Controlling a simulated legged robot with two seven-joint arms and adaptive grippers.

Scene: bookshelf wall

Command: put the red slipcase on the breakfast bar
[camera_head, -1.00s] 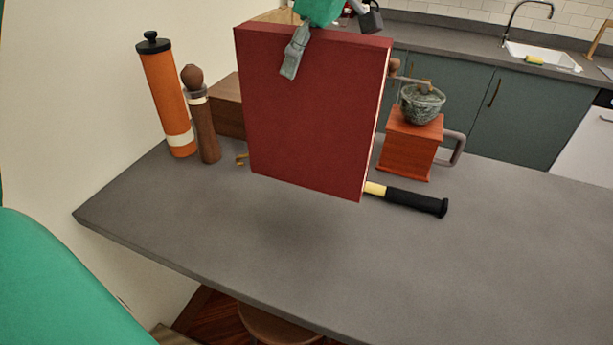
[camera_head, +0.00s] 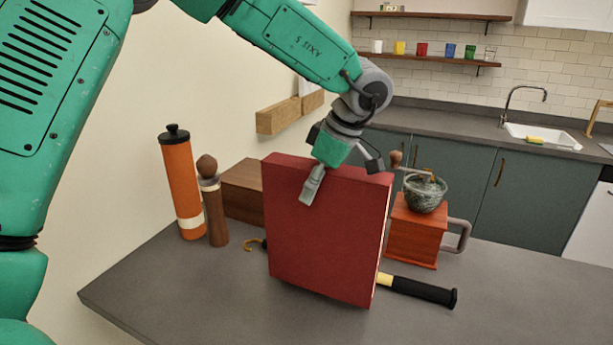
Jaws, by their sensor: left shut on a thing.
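The red slipcase (camera_head: 325,235) is upright over the breakfast bar (camera_head: 180,295), its broad face towards me. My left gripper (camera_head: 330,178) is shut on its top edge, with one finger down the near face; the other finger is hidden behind. The slipcase's lower edge is at or just above the grey bar top; I cannot tell whether it touches. My right gripper is not in view.
An orange cylinder (camera_head: 182,190), a dark wooden mill (camera_head: 214,212) and a brown box (camera_head: 243,190) stand at the left. The bar's right part is clear.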

